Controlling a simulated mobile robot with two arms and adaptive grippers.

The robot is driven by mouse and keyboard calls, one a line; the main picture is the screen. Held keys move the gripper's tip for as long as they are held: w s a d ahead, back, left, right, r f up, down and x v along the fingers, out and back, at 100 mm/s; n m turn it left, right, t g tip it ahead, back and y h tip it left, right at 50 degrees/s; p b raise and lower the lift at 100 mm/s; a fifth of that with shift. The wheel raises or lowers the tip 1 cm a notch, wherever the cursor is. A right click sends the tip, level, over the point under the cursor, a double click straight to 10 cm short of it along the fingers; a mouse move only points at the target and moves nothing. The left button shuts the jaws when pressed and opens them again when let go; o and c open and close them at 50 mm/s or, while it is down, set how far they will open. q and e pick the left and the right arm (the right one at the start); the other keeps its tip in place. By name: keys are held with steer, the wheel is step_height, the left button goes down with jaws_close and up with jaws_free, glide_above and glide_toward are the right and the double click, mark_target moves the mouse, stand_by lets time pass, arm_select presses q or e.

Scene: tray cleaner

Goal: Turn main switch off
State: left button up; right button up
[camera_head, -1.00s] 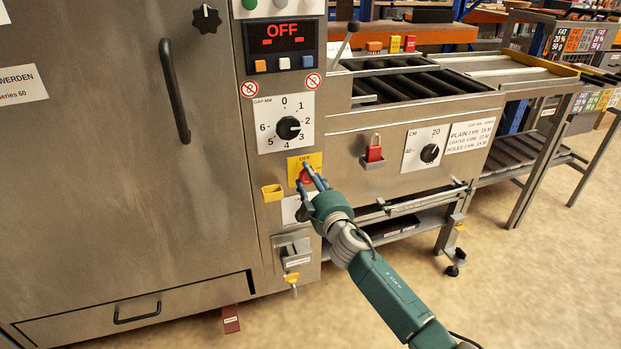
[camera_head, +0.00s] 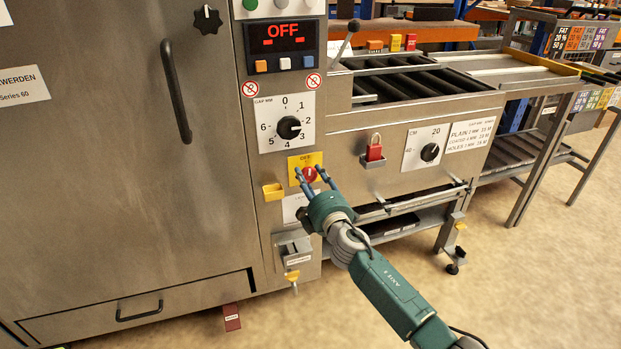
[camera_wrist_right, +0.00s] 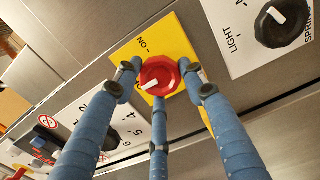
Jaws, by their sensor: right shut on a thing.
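The main switch is a red round knob (camera_head: 309,174) on a yellow plate (camera_head: 293,163) marked OFF at its top, low on the machine's front panel. In the right wrist view the red knob (camera_wrist_right: 160,76) sits among the fingers of my right gripper (camera_wrist_right: 160,84), which is shut on it. The knob's white mark points to the lower left there, away from the ON label on the yellow plate (camera_wrist_right: 170,42). In the head view the right gripper (camera_head: 309,170) reaches the knob from below right. My left gripper is not in view.
The display (camera_head: 281,38) above reads OFF. A gap dial (camera_head: 288,127) sits above the switch. A yellow holder (camera_head: 273,192) juts out at its left, and a red padlock (camera_head: 375,150) hangs at its right. A large metal door (camera_head: 110,180) fills the left.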

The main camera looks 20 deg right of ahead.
steer(key=shift+a+n, duration=0.5)
steer(key=o, duration=0.7)
steer(key=shift+f, duration=0.1)
steer(key=o, duration=0.4)
steer(key=shift+a, duration=0.1)
steer(key=shift+s+d, duration=0.1)
steer(key=shift+d, duration=0.2)
steer(key=s, duration=1.1)
steer(key=shift+s, duration=0.4)
steer(key=shift+d, duration=0.15)
